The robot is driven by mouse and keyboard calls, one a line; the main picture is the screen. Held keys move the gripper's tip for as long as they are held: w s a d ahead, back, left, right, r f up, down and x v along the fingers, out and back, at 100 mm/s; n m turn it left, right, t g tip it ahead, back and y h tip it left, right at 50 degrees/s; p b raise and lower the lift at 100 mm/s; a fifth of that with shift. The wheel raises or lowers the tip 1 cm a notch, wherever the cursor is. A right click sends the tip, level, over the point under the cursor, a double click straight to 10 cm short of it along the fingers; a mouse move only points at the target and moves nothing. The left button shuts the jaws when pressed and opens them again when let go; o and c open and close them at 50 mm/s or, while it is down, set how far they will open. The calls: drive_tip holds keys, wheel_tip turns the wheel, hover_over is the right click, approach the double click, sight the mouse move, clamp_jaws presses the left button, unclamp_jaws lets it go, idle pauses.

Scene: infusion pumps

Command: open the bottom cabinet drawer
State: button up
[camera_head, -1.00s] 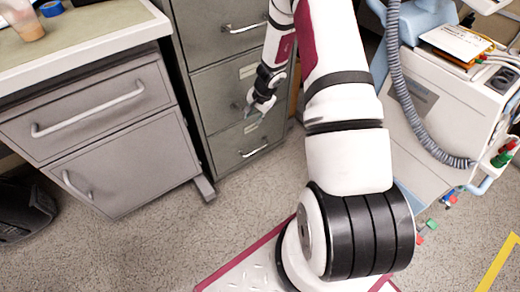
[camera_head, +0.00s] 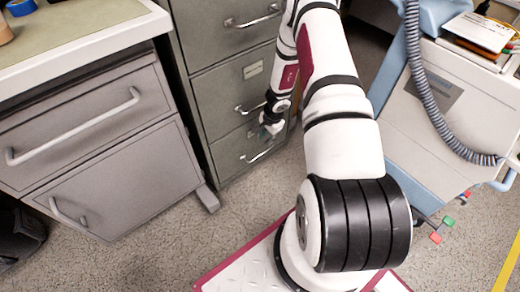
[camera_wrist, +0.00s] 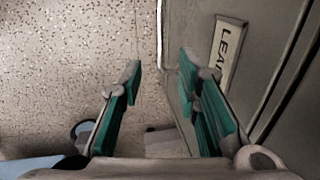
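The grey file cabinet (camera_head: 215,105) stands behind my arm in the head view. Its bottom drawer (camera_head: 232,160) looks shut, with a silver handle (camera_head: 257,153) low on its front. My gripper (camera_head: 268,130) points down in front of that drawer, just above the handle in the picture, and covers part of the drawer front. In the wrist view my gripper (camera_wrist: 160,82) is open, with its teal-padded fingers apart and nothing between them. A label holder reading "LEA" (camera_wrist: 227,55) is on the grey front to the right of the fingers. I cannot make out the handle there.
A grey desk pedestal (camera_head: 100,140) with a drawer and a door stands left, its foot (camera_head: 208,198) sticking out near the cabinet. A white and blue medical cart (camera_head: 445,110) with a grey hose (camera_head: 430,110) stands right. Speckled floor (camera_head: 150,255) is clear in front.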

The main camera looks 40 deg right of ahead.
sight(262, 154)
drive_tip(key=w+f+b, duration=0.1)
drive_tip(key=f, duration=0.3)
drive_tip(key=f+b, duration=0.2)
drive_tip(key=f, duration=0.3)
drive_tip(key=w+f+b, duration=0.1)
drive_tip(key=f, duration=0.3)
drive_tip(key=shift+w+a+f, duration=0.1)
drive_tip(key=shift+w+f, duration=0.1)
drive_tip(key=shift+w, duration=0.1)
drive_tip(key=shift+c, duration=0.2)
clamp_jaws()
